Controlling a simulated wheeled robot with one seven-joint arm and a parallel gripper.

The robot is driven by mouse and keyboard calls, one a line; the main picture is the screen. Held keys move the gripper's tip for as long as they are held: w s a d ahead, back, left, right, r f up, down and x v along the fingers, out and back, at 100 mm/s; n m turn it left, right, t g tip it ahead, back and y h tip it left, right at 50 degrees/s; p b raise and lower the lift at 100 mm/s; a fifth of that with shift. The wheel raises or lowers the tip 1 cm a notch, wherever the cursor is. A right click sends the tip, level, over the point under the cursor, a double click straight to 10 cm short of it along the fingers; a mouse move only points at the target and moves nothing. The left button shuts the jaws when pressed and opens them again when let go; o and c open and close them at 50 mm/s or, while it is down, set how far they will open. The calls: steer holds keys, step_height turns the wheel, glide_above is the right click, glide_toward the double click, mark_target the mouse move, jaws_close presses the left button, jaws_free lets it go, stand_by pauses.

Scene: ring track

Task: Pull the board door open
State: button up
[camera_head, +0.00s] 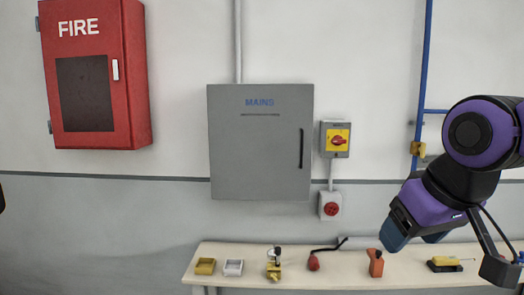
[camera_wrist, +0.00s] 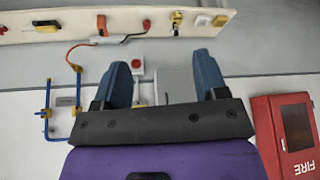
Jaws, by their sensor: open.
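The grey board door (camera_head: 258,165) marked MAINS is on the wall in the middle of the head view and looks shut. Its dark upright handle (camera_head: 301,148) is near its right edge. My gripper (camera_head: 413,238) is to the right of the board and lower than the handle, apart from both. In the wrist view, which looks upside down, my gripper (camera_wrist: 161,62) has its two blue fingers spread with nothing held between them. The board is largely hidden behind my gripper there.
A red and yellow switch (camera_head: 338,139) and a red button (camera_head: 331,209) are right of the board. A red fire cabinet (camera_head: 125,75) hangs at left. Blue pipes (camera_head: 423,80) run at right. A bench (camera_head: 215,275) below carries several small tools.

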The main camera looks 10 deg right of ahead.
steer(key=shift+t, duration=0.4)
steer(key=w, duration=0.2)
steer(key=w+r, duration=0.1)
steer(key=w, duration=0.1)
steer(key=c, duration=0.5)
steer(key=shift+o, duration=0.2)
steer(key=m+t+h, duration=0.1)
steer(key=t+h, duration=0.1)
steer(key=t, duration=1)
glide_toward(302, 145)
steer(key=w, duration=0.3)
steer(key=w+d, duration=0.1)
steer(key=w, duration=0.6)
steer(key=shift+w+d, duration=0.15)
steer(key=shift+w, duration=0.1)
jaws_close()
